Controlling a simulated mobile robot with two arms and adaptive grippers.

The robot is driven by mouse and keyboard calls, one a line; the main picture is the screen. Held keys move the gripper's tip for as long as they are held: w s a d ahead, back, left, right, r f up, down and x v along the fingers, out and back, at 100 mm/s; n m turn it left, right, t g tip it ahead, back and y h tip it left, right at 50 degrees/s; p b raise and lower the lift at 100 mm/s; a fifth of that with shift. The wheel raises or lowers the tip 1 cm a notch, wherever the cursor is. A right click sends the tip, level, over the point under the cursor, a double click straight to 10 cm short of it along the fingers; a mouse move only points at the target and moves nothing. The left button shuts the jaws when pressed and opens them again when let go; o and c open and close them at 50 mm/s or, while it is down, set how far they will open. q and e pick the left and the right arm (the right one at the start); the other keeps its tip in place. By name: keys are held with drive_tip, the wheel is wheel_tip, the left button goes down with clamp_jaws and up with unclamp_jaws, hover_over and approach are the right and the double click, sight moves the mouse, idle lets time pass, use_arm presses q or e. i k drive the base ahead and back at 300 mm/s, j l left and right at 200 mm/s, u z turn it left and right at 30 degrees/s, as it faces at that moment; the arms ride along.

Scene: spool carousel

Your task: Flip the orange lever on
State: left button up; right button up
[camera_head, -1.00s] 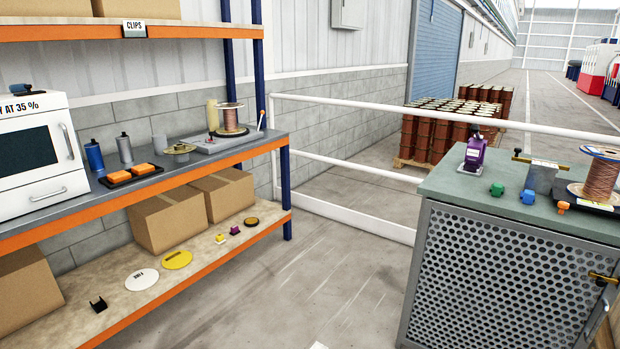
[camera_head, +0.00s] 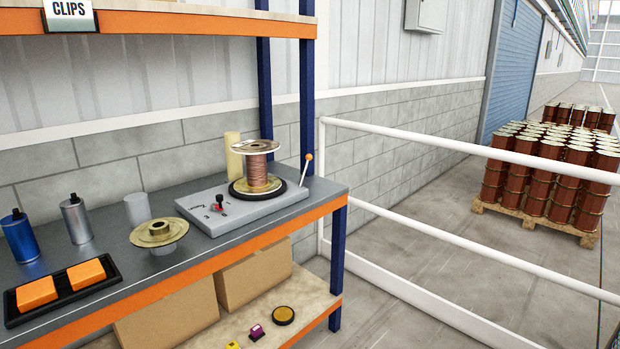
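The orange lever (camera_head: 308,158) is a thin pale stick with an orange ball on top. It stands at the right end of a grey base plate (camera_head: 225,222) on the shelf's worktop and leans slightly to the right. Neither of my grippers shows in the head view.
On the grey worktop (camera_head: 118,262) stand a brass flanged disc (camera_head: 159,232), a blue bottle (camera_head: 20,237), a grey bottle (camera_head: 76,220) and a black tray with orange blocks (camera_head: 36,292). A white railing (camera_head: 430,240) runs right of the shelf. Drums (camera_head: 545,175) stand beyond it.

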sight(309, 157)
drive_tip(key=i+l+u, duration=0.1)
drive_tip(key=i+l, duration=0.75)
drive_tip(key=i+l+u, duration=0.15)
drive_tip(key=i+l, duration=0.65)
drive_tip(key=l, duration=0.25)
drive_tip(key=i+l+u, duration=0.15)
drive_tip(key=i+l, duration=0.25)
drive_tip(key=l, duration=0.1)
